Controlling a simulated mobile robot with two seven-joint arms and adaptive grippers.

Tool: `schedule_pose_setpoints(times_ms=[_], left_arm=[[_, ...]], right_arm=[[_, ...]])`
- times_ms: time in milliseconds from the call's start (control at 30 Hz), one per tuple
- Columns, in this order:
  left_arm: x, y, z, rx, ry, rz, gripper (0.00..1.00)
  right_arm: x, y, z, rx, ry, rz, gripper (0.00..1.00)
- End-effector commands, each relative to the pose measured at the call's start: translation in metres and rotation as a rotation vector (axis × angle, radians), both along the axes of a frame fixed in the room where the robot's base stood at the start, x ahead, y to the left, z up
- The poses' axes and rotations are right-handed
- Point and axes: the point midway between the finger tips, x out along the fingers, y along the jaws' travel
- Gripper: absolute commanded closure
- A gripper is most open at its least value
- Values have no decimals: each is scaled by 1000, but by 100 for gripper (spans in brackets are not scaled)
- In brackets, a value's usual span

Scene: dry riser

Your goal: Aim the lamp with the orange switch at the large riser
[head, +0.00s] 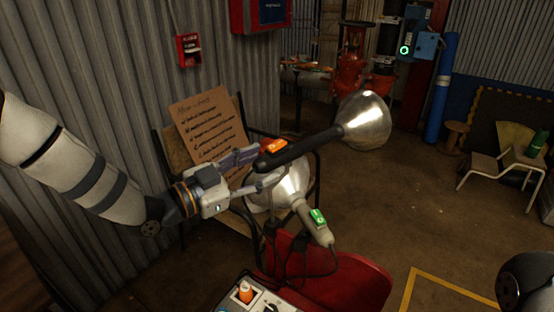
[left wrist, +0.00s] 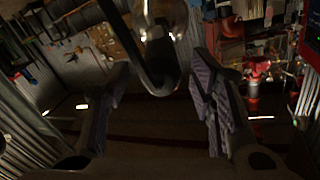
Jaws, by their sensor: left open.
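The lamp with the orange switch (head: 277,146) has a black handle and a shiny metal reflector (head: 367,121). Its head points right and toward the back of the room. A second lamp with a green switch (head: 318,216) sits below it, its reflector partly hidden. My left gripper (head: 255,172) is open beside the rear of the black handle; contact cannot be told. In the left wrist view a dark curved part (left wrist: 150,82) shows between the spread fingers. A large red riser with valves (head: 350,70) stands at the back. My right gripper is not in view.
A red chair seat (head: 345,285) and a control box with an orange knob (head: 246,292) are at the front. A cardboard note (head: 208,125) leans on a chair behind my gripper. A corrugated wall bounds the left. Floor at right is open, with a beige chair (head: 505,165).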

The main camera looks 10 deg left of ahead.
Motion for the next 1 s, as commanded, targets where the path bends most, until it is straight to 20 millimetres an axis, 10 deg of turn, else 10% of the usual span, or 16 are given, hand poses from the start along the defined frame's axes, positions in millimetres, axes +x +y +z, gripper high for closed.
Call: schedule_pose_setpoints(times_ms=[567,800,1000], left_arm=[[40,-34,-1,0,3,1,50],[40,-34,0,0,3,1,100],[39,-35,0,0,2,4,100]], right_arm=[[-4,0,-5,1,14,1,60],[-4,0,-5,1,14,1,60],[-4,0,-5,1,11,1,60]])
